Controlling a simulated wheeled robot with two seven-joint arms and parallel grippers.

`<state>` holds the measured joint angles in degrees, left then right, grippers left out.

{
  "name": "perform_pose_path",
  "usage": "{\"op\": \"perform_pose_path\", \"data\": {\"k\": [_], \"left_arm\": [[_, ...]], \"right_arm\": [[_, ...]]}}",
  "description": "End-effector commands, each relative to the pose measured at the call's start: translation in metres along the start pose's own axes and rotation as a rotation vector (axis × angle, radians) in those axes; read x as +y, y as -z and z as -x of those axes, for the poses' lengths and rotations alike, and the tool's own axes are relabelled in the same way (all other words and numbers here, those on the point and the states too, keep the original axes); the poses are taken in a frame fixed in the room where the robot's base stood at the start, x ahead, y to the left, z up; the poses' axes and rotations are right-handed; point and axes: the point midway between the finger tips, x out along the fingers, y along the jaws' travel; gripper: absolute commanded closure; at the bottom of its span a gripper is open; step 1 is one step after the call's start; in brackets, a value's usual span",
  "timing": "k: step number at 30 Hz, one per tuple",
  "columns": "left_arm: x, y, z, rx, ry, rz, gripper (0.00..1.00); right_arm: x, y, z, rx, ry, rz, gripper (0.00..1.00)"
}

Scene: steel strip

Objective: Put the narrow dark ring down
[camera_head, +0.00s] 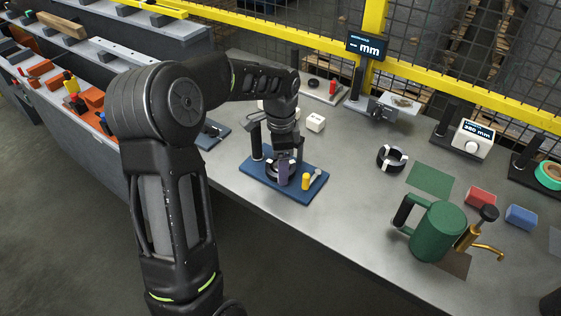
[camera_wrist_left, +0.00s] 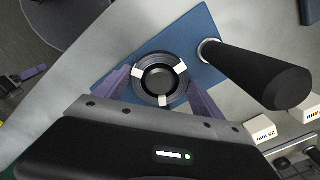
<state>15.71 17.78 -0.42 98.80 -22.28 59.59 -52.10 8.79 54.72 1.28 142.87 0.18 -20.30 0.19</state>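The dark ring with pale marks (camera_wrist_left: 161,79) lies between the two purple fingers of my left gripper (camera_wrist_left: 160,84) in the left wrist view. The fingers appear to press on its opposite sides. In the head view my left gripper (camera_head: 280,172) is low over a blue plate (camera_head: 307,188), with the ring mostly hidden by the fingers. I cannot tell whether the ring touches the plate. Another dark ring with pale marks (camera_head: 391,158) lies on the bench to the right. My right gripper is not in view.
A black post (camera_wrist_left: 262,75) stands on the blue plate beside the gripper. A yellow peg (camera_head: 306,181) is near the plate's front corner. A white block (camera_head: 315,122) is behind. A green can (camera_head: 437,231) stands at right.

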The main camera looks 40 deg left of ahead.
Motion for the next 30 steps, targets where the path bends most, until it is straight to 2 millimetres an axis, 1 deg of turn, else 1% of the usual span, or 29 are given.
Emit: {"op": "perform_pose_path", "data": {"k": [1,3,11,14,17,27,30], "left_arm": [[0.000,0.000,0.000,0.000,0.000,0.000,0.16],[0.000,0.000,0.000,0.000,0.000,0.000,0.11],[0.000,0.000,0.000,-0.001,-0.001,0.000,0.11],[0.000,0.000,0.004,0.000,0.000,0.000,0.11],[-0.001,0.000,0.014,0.001,0.003,0.000,0.11],[-0.001,0.000,0.067,0.001,0.002,0.001,0.11],[0.000,0.000,0.075,0.001,0.001,0.001,0.11]], "right_arm": [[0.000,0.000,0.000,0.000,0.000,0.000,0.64],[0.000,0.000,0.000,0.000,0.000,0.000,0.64],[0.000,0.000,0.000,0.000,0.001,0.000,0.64],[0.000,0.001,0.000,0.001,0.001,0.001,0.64],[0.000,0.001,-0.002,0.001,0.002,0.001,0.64],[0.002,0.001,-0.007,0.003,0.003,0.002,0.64],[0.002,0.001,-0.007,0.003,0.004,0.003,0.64]]}}
